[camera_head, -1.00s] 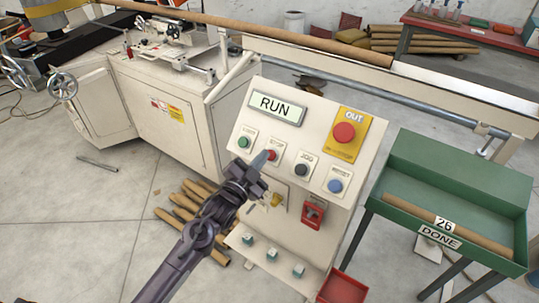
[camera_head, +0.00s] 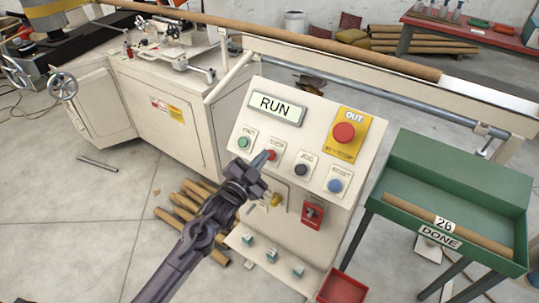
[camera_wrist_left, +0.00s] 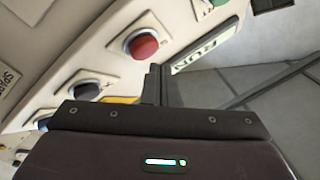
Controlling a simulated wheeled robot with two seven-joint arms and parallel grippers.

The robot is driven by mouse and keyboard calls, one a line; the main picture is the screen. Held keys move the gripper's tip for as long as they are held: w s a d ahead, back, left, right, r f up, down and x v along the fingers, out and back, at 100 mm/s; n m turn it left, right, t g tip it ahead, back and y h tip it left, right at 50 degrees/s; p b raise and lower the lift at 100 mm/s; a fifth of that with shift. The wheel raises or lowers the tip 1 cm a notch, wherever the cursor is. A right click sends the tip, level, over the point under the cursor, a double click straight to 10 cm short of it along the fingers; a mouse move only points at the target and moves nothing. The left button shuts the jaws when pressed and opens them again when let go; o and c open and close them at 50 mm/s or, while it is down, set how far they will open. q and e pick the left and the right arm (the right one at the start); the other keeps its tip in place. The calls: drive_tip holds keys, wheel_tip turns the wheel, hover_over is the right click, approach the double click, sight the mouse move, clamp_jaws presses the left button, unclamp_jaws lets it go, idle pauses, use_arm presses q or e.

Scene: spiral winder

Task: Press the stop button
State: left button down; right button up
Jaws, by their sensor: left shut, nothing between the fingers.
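The stop button (camera_head: 272,155) is a small red button on the cream control panel (camera_head: 255,180), between the green start button (camera_head: 243,143) and the black jog button (camera_head: 302,170). It also shows as a red dome in the left wrist view (camera_wrist_left: 141,45). My left gripper (camera_head: 263,159) is shut and empty, its fingertips close beside the stop button in the head view. In the left wrist view the closed fingers (camera_wrist_left: 157,85) appear just beside the red dome; I cannot tell whether they touch. The display (camera_head: 276,107) reads RUN. My right gripper is not in view.
A large red button on a yellow plate (camera_head: 344,132) and a blue button (camera_head: 335,186) are to the right on the panel. A red switch (camera_head: 313,212) sits below. A green tray (camera_head: 400,204) stands at right. A cardboard tube (camera_head: 340,51) lies along the rail behind.

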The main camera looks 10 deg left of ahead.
use_arm(q)
drive_tip(key=shift+w+f, duration=0.1)
drive_tip(key=shift+w+d+f+b, duration=0.1)
drive_tip(key=shift+w+f+b, duration=0.05)
drive_tip(key=shift+w+b, duration=0.15)
drive_tip(key=shift+w+d+f+b, duration=0.1)
drive_tip(key=shift+w+f+b, duration=0.1)
drive_tip(key=shift+f+b, duration=0.15)
idle(0.8)
drive_tip(key=shift+r, duration=0.15)
drive_tip(key=shift+s+a+r+p, duration=0.2)
drive_tip(key=shift+s+r+p, duration=0.35)
drive_tip(key=shift+p, duration=0.3)
